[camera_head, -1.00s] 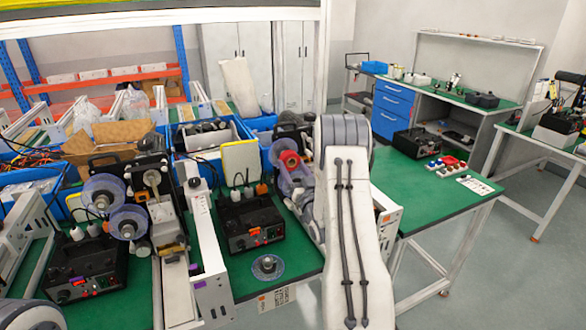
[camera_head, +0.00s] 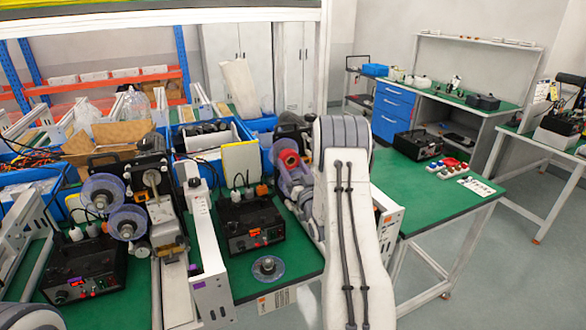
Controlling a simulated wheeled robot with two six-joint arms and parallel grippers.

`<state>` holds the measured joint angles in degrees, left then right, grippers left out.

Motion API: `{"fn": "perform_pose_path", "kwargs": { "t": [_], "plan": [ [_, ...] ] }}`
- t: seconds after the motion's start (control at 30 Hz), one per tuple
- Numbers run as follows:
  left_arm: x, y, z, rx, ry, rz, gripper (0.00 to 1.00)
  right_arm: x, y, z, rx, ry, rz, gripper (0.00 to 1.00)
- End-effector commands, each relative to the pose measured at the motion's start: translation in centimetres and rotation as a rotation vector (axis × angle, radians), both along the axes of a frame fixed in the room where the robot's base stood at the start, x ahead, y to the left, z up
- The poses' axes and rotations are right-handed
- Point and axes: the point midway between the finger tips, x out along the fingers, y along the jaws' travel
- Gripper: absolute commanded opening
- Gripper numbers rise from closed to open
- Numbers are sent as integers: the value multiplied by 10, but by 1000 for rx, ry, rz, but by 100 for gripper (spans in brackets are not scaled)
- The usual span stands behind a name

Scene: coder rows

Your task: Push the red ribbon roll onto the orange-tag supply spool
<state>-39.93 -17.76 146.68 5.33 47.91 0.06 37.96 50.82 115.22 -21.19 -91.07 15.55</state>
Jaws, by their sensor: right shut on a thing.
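The red ribbon roll (camera_head: 288,159) is beyond the middle of the green bench, against the coder unit at the back. My right gripper (camera_head: 293,173) is shut on it, with the arm reaching in from the lower right. The arm's thick joint and link hide much of this unit. The roll's far side is hidden, so I cannot tell whether it is around a spool or only in front of one. I cannot make out the orange tag on the supply spool. My left gripper is out of view.
A coder with two clear reels (camera_head: 126,222) stands to the left. A black control box (camera_head: 248,222) and a loose clear disc (camera_head: 268,268) are on the green bench. Blue bins (camera_head: 210,137) stand behind.

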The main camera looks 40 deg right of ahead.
Motion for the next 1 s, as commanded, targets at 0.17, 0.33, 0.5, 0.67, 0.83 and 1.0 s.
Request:
{"fn": "perform_pose_path", "kwargs": {
  "t": [0.17,0.33,0.5,0.67,0.83,1.0],
  "plan": [
    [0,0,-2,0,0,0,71,4,-1,0,-1,-2,1,23],
    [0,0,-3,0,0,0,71,7,-1,0,-1,-2,1,23],
    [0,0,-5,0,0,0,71,11,-2,0,0,-1,1,23],
    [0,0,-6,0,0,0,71,13,-3,0,0,-2,1,23],
    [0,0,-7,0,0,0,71,17,-4,0,0,-2,1,23],
    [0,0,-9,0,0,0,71,20,-4,0,0,-1,1,23]
  ]
}}
